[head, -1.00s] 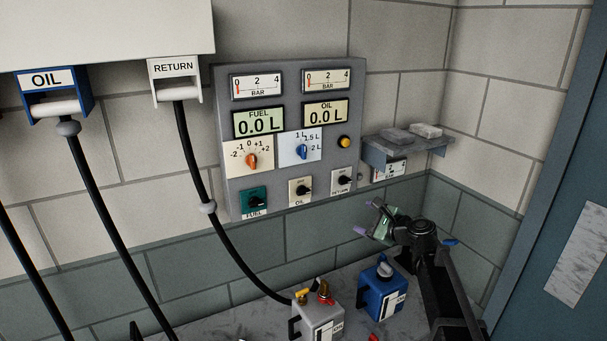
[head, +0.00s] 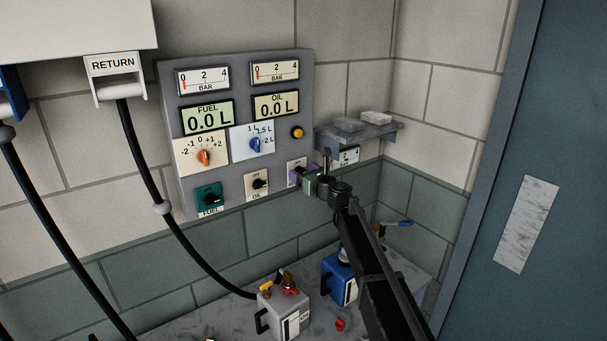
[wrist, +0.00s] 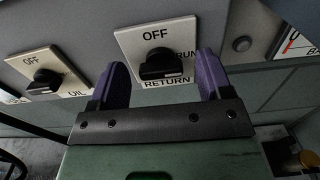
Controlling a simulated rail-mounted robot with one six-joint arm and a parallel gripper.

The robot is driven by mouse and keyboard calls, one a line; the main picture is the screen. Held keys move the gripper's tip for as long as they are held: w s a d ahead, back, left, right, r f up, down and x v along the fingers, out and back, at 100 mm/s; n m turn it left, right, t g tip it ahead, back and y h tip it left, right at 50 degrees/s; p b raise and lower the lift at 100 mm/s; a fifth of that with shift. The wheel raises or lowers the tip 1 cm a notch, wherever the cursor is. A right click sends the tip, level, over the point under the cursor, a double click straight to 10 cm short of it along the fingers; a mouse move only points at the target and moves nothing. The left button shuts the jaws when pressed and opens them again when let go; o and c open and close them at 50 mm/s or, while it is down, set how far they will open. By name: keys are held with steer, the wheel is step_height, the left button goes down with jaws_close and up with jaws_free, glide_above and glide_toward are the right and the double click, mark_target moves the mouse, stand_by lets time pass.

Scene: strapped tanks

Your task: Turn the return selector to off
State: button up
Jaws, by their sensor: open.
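The return selector (wrist: 160,66) is a black knob on a white plate marked OFF at the top, RUN at the right and RETURN below. In the wrist view its grip lies roughly level, with a pale mark toward the RUN side. My gripper (wrist: 158,85) is open, with one purple finger on each side of the knob's lower part. I cannot tell if either finger touches it. In the head view my gripper (head: 300,178) is at the panel's lower right and covers most of the selector's plate (head: 296,164).
The oil selector (wrist: 45,83) is close on the left, and also shows in the head view (head: 257,184). A small shelf (head: 358,133) with blocks juts out right of the panel. A grey tank (head: 284,314) and a blue tank (head: 338,282) stand on the bench below.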

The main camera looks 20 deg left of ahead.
steer(key=shift+a, duration=0.1)
steer(key=shift+c, duration=0.3)
steer(key=c, duration=0.9)
steer(key=shift+o, duration=0.2)
steer(key=n, duration=0.4)
steer(key=shift+n, duration=0.4)
steer(key=shift+s+a+f+n, duration=0.1)
steer(key=shift+f+n, duration=0.05)
steer(key=shift+n, duration=3.1)
steer(key=shift+s+f+n, duration=0.1)
steer(key=shift+f+n, duration=0.05)
steer(key=shift+n, duration=3.1)
steer(key=shift+b, duration=0.3)
